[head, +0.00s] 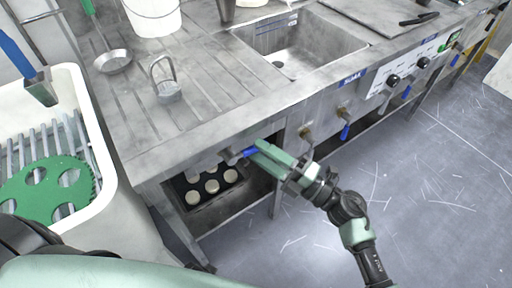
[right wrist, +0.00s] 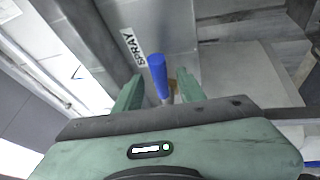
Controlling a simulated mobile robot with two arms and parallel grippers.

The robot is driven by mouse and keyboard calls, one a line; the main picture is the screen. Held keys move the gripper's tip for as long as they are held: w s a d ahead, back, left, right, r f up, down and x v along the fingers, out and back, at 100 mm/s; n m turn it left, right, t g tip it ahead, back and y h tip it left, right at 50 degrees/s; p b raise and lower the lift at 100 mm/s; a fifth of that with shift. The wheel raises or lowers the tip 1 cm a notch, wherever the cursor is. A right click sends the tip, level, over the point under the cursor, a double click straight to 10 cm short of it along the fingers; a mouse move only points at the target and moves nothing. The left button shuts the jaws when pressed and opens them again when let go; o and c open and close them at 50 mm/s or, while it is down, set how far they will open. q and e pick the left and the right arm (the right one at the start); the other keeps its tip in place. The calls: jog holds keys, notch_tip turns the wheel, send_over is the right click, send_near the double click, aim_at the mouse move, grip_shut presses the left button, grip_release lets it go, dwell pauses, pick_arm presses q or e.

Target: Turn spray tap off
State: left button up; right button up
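The spray tap's blue lever (head: 249,153) sticks out from the bench front, left of the other taps in the head view. In the right wrist view the blue lever (right wrist: 158,75) stands beside a label reading SPRAY (right wrist: 133,47). My right gripper (head: 262,150) is at this lever. In the right wrist view its open fingers (right wrist: 158,88) are on either side of the lever, with a gap showing on each side. The tap's body is mostly hidden behind the lever and gripper. My left gripper is not in view.
Another tap with a blue lever (head: 345,131) and a brass fitting (head: 306,134) are on the bench front to the right. The sink (head: 340,50) is above. A white tub (head: 108,168) with a green disc (head: 45,184) stands at left. The floor at right is clear.

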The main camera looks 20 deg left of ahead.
jog(key=shift+x, duration=1.2)
grip_shut()
dwell(0.6)
